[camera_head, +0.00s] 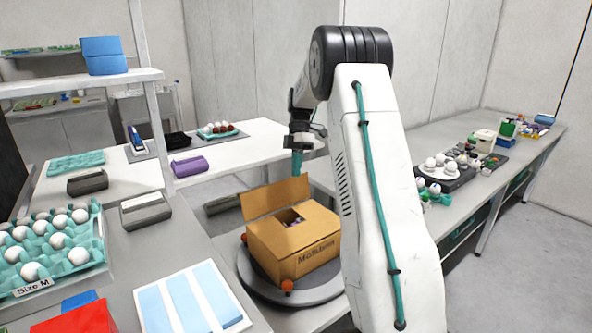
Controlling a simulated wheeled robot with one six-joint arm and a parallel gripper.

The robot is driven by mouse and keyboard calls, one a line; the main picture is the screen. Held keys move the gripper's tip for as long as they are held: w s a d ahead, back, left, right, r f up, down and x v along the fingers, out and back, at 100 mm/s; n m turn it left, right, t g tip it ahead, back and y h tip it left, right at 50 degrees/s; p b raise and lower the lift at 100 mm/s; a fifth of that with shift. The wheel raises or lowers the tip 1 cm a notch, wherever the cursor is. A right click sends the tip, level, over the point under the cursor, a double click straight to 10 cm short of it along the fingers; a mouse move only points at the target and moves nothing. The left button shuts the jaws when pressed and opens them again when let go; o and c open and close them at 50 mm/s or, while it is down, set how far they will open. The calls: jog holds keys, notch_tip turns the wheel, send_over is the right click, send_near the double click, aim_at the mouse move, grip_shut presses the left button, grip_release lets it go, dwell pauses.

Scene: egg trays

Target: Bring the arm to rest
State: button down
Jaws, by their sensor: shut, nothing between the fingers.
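My arm stands upright in the middle of the head view, its white link large in front. My gripper (297,165) hangs from it, pointing down, with teal fingers that are shut and empty. It is above and behind the open cardboard box (293,247), apart from it as far as I can tell. The box has its back flap raised and stands on a round grey turntable (252,279). Its inside is mostly hidden, with something dark showing in the opening. My arm hides part of the box's right side.
A teal tray (95,262) of white eggs lies on the left table, with blue-striped sheets (190,301) and a red box (75,321) near it. A purple carton (190,166) lies on the back table. The right table (440,240) holds plates of eggs and small items.

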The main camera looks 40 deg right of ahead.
dwell(0.4)
jog(key=s+a+r+m+t+h, duration=0.1)
jog(key=s+a+m, duration=0.4)
jog(key=s+a, duration=0.5)
jog(key=s+a+r+m+t+h, duration=0.1)
jog(key=s+a+r+m, duration=0.3)
jog(key=s+a, duration=0.6)
jog(key=s+a+r+m+t+h, duration=0.2)
jog(key=s+a+m, duration=0.4)
jog(key=s+a, duration=0.5)
jog(key=shift+s+r, duration=0.25)
jog(key=shift+s, duration=0.95)
